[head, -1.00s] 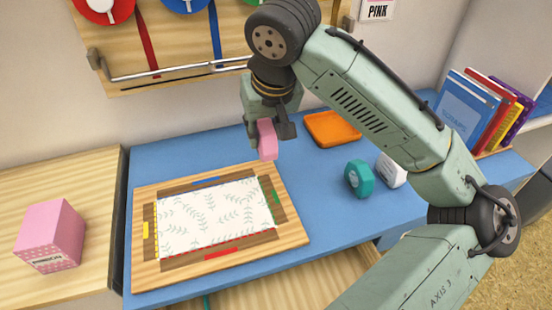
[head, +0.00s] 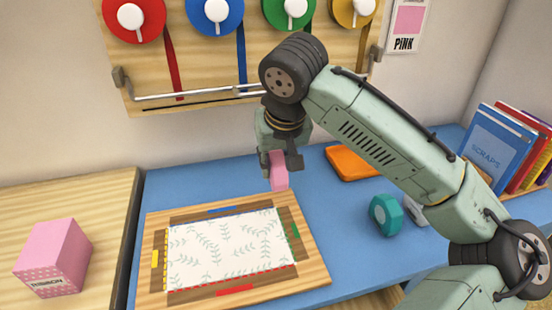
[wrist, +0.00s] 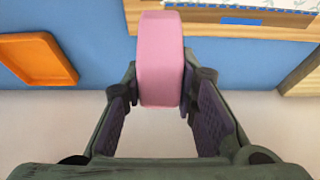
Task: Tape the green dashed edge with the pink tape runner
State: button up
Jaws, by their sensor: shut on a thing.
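The pink tape runner (head: 279,171) is held in my gripper (head: 280,163), which is shut on it; it also shows between the fingers in the wrist view (wrist: 160,60). The gripper hangs above the blue mat, just behind the back right corner of the wooden board (head: 318,270). A white patterned sheet (head: 228,248) lies in the board's frame. The green mark (head: 294,230) is on the frame's right side, by the sheet's right edge. The green dashes themselves are too small to make out clearly. The runner is apart from the sheet.
A teal roller-like object (head: 384,215) and a partly hidden white one (head: 416,212) stand right of the board. An orange tray (head: 352,163) lies behind them. A pink ribbon box (head: 54,258) is at left, and books (head: 500,140) stand at right.

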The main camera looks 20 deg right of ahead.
jog(key=shift+f+b, duration=1.75)
jog(key=shift+f, duration=0.9)
jog(key=shift+f+b, duration=0.5)
jog(key=shift+f, duration=0.3)
jog(key=shift+s+p, duration=0.3)
jog(key=shift+s, duration=1.7)
